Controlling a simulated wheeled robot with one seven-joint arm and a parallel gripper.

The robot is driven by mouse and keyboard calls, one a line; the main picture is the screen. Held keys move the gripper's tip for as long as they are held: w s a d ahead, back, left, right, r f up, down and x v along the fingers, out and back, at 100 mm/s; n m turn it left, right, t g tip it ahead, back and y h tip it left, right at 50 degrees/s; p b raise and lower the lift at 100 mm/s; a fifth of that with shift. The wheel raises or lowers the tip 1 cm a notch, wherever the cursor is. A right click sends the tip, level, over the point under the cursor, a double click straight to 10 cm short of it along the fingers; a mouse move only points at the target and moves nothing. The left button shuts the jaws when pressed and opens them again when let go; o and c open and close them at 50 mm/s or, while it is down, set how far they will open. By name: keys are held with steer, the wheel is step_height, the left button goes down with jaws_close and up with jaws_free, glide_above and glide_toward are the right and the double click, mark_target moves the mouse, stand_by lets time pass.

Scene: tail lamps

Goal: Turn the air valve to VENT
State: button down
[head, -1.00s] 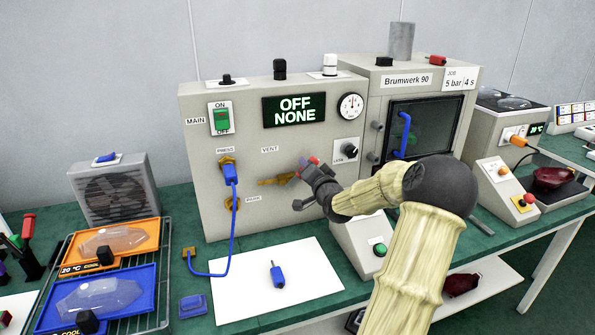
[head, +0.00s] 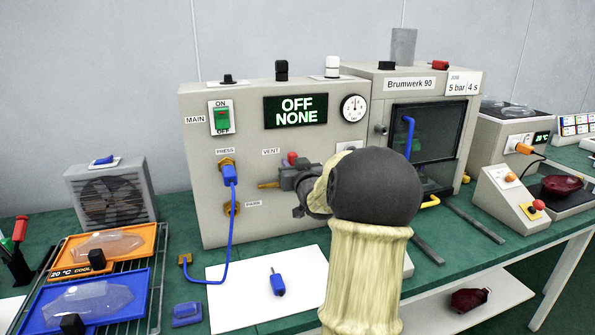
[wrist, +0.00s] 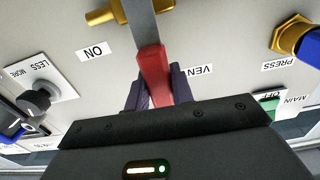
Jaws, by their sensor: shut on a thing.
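The air valve's lever has a grey bar and a red grip (wrist: 152,78). The red grip also shows in the head view (head: 292,158), on the front of the grey cabinet (head: 330,145). My gripper (wrist: 155,92) is shut on the red grip, one dark finger on each side. In the head view my gripper (head: 300,178) hides most of the lever. The lever points roughly upward, between the VENT label (wrist: 198,70) and the ON label (wrist: 93,52), which appear upside down in the wrist view. The brass pipe (head: 268,185) sticks out left of the valve.
A blue hose plug (head: 229,175) sits in the PRESS port, left of the valve. The display (head: 295,109) reads OFF NONE. A knob marked LESS/MORE (wrist: 38,100) is near the ON label. A loose blue plug (head: 277,284) lies on the white sheet (head: 235,300).

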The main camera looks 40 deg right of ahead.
steer(key=shift+f, duration=0.15)
steer(key=shift+a+n, duration=0.2)
steer(key=shift+n, duration=0.1)
steer(key=c, duration=1.3)
jaws_free()
steer(key=shift+o, duration=0.5)
steer(key=v, duration=1.7)
steer(key=shift+s, duration=0.3)
